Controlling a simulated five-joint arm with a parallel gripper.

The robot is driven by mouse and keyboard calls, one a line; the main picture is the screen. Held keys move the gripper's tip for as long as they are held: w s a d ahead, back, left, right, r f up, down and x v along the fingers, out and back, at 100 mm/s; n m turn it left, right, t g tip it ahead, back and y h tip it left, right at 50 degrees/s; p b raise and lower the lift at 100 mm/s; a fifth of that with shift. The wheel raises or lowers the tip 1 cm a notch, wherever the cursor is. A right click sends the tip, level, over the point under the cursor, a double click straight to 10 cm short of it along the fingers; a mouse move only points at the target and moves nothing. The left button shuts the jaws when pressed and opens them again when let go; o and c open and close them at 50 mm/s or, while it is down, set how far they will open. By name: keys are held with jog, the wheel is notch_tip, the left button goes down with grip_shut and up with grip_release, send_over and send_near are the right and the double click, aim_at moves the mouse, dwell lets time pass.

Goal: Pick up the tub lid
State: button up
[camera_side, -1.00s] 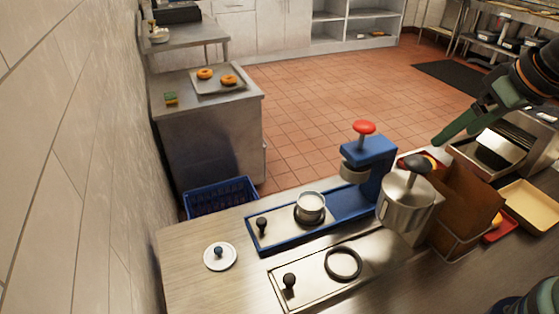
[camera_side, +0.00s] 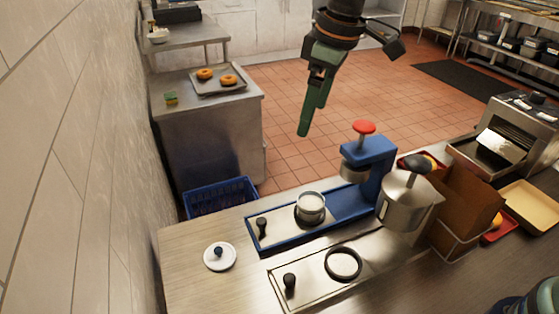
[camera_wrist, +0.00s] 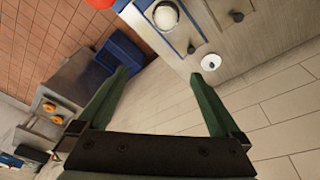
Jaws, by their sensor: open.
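The tub lid (camera_side: 220,256) is a round white disc with a dark knob, lying flat at the left end of the counter. It also shows in the wrist view (camera_wrist: 211,62), right of centre and beyond my fingertips. My gripper (camera_side: 306,118) hangs in the air above and behind the counter, right of the lid and well above it, with green fingers pointing down. In the wrist view my gripper (camera_wrist: 165,80) has its fingers spread wide with nothing between them.
A blue press (camera_side: 366,170) with a red knob and a metal kettle (camera_side: 408,200) stand right of the lid. A metal cup (camera_side: 311,206) sits on the blue base. A black ring (camera_side: 343,264) lies on a front plate. Bare counter surrounds the lid.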

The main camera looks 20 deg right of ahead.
jog(key=a+f+n+g, duration=0.1)
jog(key=a+f+n, duration=0.15)
jog(key=a, duration=0.25)
jog(key=a+f+n, duration=0.1)
jog(key=a+f, duration=0.2)
jog(key=a, duration=0.2)
jog(key=n+g+h, duration=0.1)
jog(key=n, duration=0.2)
send_over(220, 249)
notch_tip(220, 249, down, 8)
jog(key=f, duration=0.1)
notch_tip(220, 249, down, 11)
jog(key=shift+f, duration=0.2)
jog(key=c, duration=1.1)
